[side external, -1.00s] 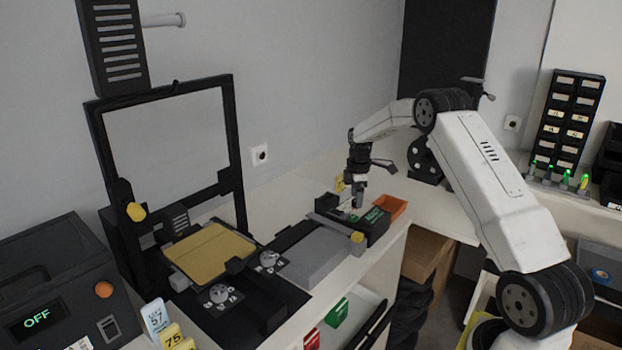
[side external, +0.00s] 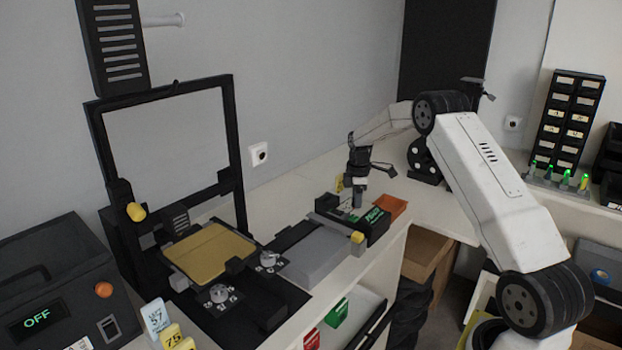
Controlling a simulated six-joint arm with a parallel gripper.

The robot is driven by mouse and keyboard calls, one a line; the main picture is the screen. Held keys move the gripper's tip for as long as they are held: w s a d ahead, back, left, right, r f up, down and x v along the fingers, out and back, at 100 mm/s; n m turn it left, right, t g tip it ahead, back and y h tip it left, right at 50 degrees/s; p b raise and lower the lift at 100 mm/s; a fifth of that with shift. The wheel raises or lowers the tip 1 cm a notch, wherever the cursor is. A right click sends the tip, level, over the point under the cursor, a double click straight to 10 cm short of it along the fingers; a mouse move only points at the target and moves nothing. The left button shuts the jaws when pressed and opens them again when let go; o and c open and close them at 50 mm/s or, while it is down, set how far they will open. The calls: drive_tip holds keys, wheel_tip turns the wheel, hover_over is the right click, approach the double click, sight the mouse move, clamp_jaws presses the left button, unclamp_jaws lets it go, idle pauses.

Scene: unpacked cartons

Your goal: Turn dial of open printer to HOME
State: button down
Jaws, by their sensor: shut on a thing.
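The open printer (side external: 238,120) stands at the left with its black frame lid raised. A yellow pad (side external: 208,254) lies on its bed. Two silver dials sit on its black deck, a front dial (side external: 219,293) and a rear dial (side external: 268,258). Their markings are too small to read. My gripper (side external: 357,205) is far to the right of both dials, pointing down at a black box with a green label (side external: 377,216). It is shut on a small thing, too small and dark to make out. Whether that thing touches the box I cannot tell.
A grey slab (side external: 318,254) with a yellow knob (side external: 357,237) lies between printer and box. An orange tray (side external: 393,208) is behind the box. A dark machine reading OFF (side external: 36,319) and number tags (side external: 157,318) stand at front left.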

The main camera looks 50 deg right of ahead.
drive_tip(key=shift+m, duration=0.3)
drive_tip(key=m, duration=0.8)
drive_tip(key=shift+m, duration=0.4)
drive_tip(key=m, duration=0.4)
drive_tip(key=shift+d+r, duration=0.1)
drive_tip(key=shift+m, duration=2.1)
drive_tip(key=shift+c, duration=1.5)
unclamp_jaws()
